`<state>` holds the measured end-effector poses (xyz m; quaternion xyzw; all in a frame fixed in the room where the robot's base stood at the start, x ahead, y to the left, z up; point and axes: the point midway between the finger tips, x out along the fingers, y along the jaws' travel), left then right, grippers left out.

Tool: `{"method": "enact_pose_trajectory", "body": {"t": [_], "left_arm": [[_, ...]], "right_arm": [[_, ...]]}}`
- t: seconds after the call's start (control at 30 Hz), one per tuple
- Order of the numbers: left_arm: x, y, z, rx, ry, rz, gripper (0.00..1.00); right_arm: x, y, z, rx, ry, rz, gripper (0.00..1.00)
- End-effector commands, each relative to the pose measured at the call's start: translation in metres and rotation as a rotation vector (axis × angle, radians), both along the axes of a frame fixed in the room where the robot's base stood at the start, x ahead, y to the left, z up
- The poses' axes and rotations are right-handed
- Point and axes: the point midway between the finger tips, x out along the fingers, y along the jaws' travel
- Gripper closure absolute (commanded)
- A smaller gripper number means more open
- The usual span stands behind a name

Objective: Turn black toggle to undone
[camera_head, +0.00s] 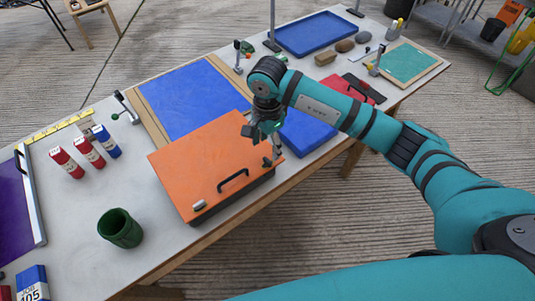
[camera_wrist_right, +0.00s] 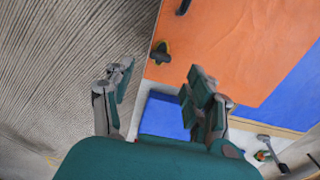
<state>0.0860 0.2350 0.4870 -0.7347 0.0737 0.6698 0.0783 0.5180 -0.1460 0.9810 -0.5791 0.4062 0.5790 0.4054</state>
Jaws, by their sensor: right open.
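An orange lidded case (camera_head: 205,160) lies on the table, with a black handle (camera_head: 232,181) near its front edge. A small dark toggle (camera_wrist_right: 160,52) sits on the orange lid close to its edge in the right wrist view. In the head view it seems to be the small dark part (camera_head: 267,161) at the lid's right corner, partly hidden by my gripper. My right gripper (camera_head: 262,143) is above that corner. In the wrist view its fingers (camera_wrist_right: 160,72) are apart with nothing between them, and the toggle shows beyond the gap. My left gripper is not in view.
A grey latch (camera_head: 198,205) sits at the lid's near-left corner. A blue panel (camera_head: 190,100) lies behind the case and a blue tray (camera_head: 305,132) beside it. A green cup (camera_head: 120,228) and red and blue bottles (camera_head: 106,141) stand left. The concrete floor is clear in front.

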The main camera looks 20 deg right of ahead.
Motion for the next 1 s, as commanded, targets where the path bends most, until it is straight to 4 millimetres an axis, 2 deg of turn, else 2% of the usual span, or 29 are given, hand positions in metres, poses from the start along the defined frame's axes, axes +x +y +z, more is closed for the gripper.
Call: {"method": "enact_pose_trajectory", "body": {"t": [0.1, 0.3, 0.5, 0.73, 0.77, 1.0], "left_arm": [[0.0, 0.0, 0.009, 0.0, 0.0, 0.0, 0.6], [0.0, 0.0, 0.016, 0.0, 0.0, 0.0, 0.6], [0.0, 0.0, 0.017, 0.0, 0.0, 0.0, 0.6], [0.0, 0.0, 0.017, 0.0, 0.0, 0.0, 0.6], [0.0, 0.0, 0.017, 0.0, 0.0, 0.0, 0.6], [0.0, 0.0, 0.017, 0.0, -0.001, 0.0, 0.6]], "right_arm": [[-0.002, 0.001, -0.024, 0.001, 0.007, -0.001, 0.44], [-0.001, 0.001, -0.054, 0.002, 0.003, -0.001, 0.44], [0.0, 0.001, -0.066, 0.001, -0.001, 0.001, 0.44], [0.0, 0.001, -0.067, 0.001, -0.001, 0.001, 0.44], [0.0, 0.001, -0.067, 0.001, -0.001, 0.001, 0.46], [0.0, 0.001, -0.066, 0.001, -0.001, 0.0, 0.77]]}}
